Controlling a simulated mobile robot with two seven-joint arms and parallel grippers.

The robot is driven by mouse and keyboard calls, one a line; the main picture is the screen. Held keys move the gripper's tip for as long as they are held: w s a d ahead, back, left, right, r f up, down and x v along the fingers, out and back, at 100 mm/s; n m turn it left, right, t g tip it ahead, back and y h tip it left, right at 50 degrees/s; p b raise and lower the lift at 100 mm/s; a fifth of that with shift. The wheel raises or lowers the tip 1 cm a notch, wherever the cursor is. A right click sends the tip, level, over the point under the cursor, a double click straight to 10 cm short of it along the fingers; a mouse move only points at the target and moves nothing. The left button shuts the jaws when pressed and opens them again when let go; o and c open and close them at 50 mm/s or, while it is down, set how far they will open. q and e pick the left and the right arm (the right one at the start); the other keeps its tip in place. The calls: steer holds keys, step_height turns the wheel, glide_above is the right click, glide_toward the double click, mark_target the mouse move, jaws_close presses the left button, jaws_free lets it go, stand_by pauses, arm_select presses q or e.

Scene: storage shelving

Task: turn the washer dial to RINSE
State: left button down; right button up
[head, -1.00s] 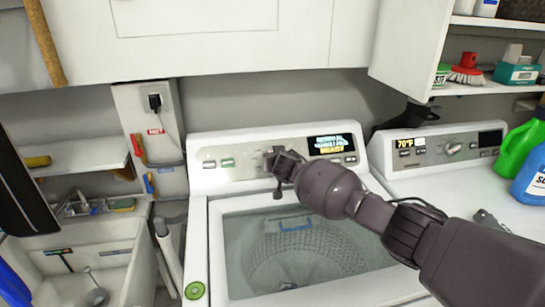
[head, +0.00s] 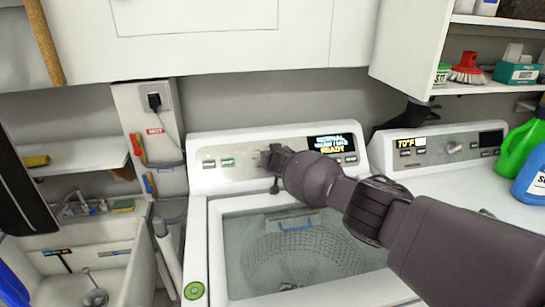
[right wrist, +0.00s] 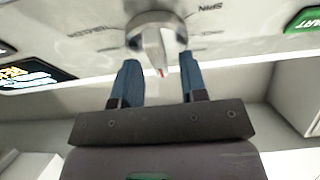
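The washer (head: 196,215) stands in the middle of the head view, its lit display (head: 332,143) reading READY. My right gripper (head: 268,158) is at the washer's control panel and covers the dial there. In the right wrist view the silver dial (right wrist: 152,32) has a raised grip with a red mark at its end. The right gripper (right wrist: 160,68) is open, with one blue finger on each side of the grip and gaps visible between. SPIN is readable beside the dial; other labels are blurred or cut off. My left gripper is not clearly visible.
A second machine (head: 445,150) with its own dial stands at the right. Green (head: 520,145) and blue (head: 531,180) bottles stand on it. A sink (head: 115,270) is at the left. White cabinets (head: 220,40) hang above the washer.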

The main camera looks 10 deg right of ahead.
stand_by(0.3)
jaws_close()
